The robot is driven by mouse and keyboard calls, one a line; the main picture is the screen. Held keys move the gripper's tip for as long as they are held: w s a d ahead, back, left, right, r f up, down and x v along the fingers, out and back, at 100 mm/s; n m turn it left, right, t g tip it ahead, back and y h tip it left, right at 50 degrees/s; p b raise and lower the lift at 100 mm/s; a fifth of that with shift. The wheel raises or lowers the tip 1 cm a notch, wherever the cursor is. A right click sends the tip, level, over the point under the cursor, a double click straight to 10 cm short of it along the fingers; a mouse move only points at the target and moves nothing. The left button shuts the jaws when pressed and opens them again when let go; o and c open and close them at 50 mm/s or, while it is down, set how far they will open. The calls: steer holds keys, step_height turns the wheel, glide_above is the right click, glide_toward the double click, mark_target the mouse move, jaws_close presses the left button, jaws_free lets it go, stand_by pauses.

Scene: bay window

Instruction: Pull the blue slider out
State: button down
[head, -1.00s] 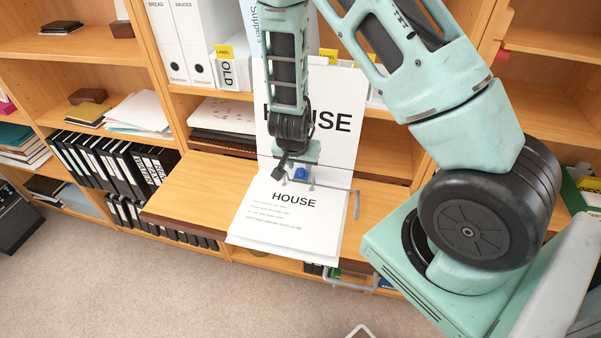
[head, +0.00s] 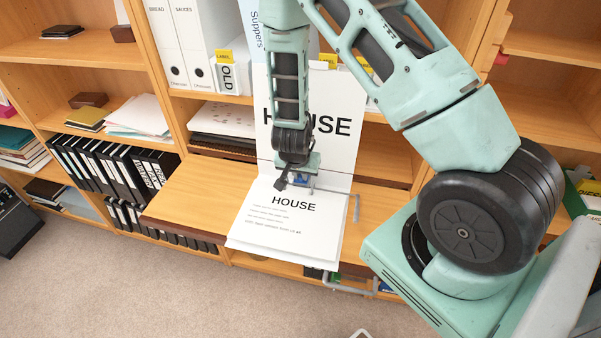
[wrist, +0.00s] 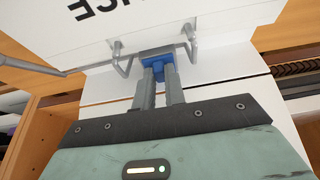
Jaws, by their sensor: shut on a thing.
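The blue slider (wrist: 157,55) sits on the metal bar of the open binder, close to the hinge between its two white pages. It also shows partly in the head view (head: 299,180), mostly hidden by my gripper. My gripper (wrist: 160,72) is shut on the blue slider, with both grey fingers against it. The open HOUSE binder (head: 270,228) lies with one side flat on the wooden shelf and the other side standing upright behind. Metal prongs (wrist: 122,62) stand on both sides of the slider.
A wooden pull-out shelf (head: 192,200) carries the binder, with bare room at its left. White binders (head: 190,50) stand on the shelf above. Black binders (head: 105,165) stand at the left. Papers (head: 222,120) lie behind the shelf.

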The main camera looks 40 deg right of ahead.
steer(key=s+a, duration=0.2)
steer(key=a, duration=0.1)
steer(key=shift+s, duration=0.15)
steer(key=c, duration=1.4)
jaws_free()
steer(key=shift+c, duration=0.2)
steer(key=p+v, duration=0.6)
steer(key=v, duration=1.1)
steer(key=shift+r, duration=0.15)
steer(key=shift+a, duration=0.15)
